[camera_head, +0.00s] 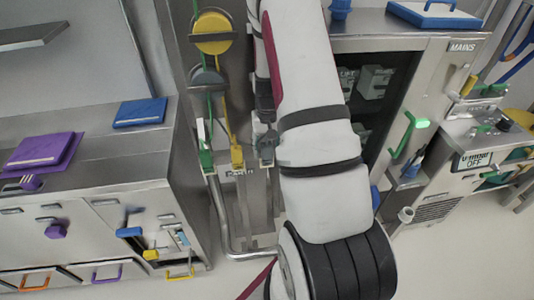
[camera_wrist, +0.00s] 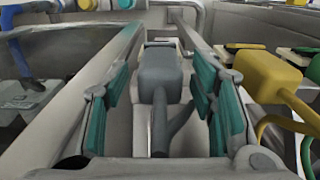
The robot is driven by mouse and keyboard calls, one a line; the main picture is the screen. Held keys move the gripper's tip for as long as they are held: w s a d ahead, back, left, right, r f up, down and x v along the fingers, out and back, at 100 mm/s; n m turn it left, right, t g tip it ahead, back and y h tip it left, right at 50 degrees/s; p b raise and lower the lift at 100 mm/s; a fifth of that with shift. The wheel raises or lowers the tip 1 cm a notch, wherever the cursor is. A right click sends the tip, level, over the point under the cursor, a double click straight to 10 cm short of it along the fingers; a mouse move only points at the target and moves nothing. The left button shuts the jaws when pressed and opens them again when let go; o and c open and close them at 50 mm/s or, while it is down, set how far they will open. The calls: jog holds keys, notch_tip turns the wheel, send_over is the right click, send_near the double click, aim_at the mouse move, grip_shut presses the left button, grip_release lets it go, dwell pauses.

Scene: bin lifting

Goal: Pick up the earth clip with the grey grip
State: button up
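The earth clip with the grey grip (camera_wrist: 160,75) is in the middle of the wrist view, its block-like grip and grey lead facing me. My gripper (camera_wrist: 160,84) is open, with one teal-padded finger on each side of the grey grip. Gaps show between the pads and the grip, so it is around the clip but not closed on it. In the head view my arm hides much of this spot; a grey shape (camera_head: 265,152) shows beside the arm, and I cannot tell clip from gripper there. The clip's jaws are hidden.
A yellow clip (camera_wrist: 268,76) with a yellow lead stands close to the right finger. In the head view, the yellow clip (camera_head: 237,157) and a green clip (camera_head: 206,157) hang on the rack left of my arm. A steel cabinet (camera_head: 405,75) stands to the right.

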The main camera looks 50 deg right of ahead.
grip_shut()
jog(key=shift+r, duration=0.2)
notch_tip(320, 180, up, 28)
jog(key=b, duration=0.2)
jog(key=shift+f, duration=0.15)
dwell(0.8)
